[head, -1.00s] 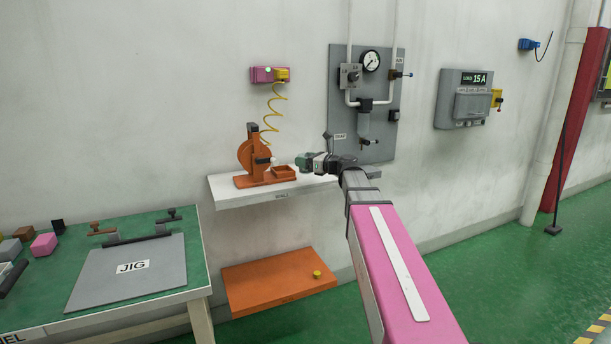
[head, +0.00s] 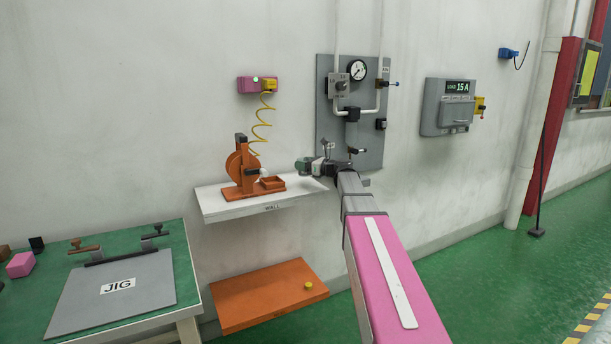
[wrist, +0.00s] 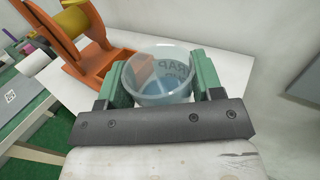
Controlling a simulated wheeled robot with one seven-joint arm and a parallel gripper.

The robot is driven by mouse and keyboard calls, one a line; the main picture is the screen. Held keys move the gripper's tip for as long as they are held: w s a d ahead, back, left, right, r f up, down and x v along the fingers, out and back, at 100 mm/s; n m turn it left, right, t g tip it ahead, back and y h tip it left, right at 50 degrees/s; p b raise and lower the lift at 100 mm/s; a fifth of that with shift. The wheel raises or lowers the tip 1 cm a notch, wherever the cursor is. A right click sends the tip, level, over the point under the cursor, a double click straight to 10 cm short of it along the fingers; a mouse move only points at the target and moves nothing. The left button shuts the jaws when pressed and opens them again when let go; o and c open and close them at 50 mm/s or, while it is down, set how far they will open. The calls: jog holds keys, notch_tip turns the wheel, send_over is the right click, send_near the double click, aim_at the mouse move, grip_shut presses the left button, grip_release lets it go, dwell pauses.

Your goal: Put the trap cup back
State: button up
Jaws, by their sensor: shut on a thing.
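The trap cup (wrist: 162,76) is a clear, round cup with lettering on its side and a bluish tint inside. In the wrist view it sits between the two green fingers of my gripper (wrist: 163,84), which is shut on it. In the head view my gripper (head: 304,167) is above the right part of the white wall shelf, and I cannot make out the cup there.
An orange reel stand (head: 242,166) with a small tray stands on the white shelf (head: 225,206), left of my gripper. An orange board (head: 255,303) lies below. A green table (head: 180,262) with a jig is at left. A grey load box (head: 447,106) hangs at right.

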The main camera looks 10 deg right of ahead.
jog(key=shift+w+d+f, duration=0.2)
jog(key=shift+d+f, duration=0.15)
jog(key=shift+d, duration=0.05)
jog(key=shift+f, duration=1.9)
jog(key=shift+f, duration=0.1)
jog(key=o, duration=1)
jog(key=shift+s, duration=0.1)
jog(key=v, duration=1.1)
jog(key=shift+s+d, duration=0.25)
jog(key=shift+d, duration=0.1)
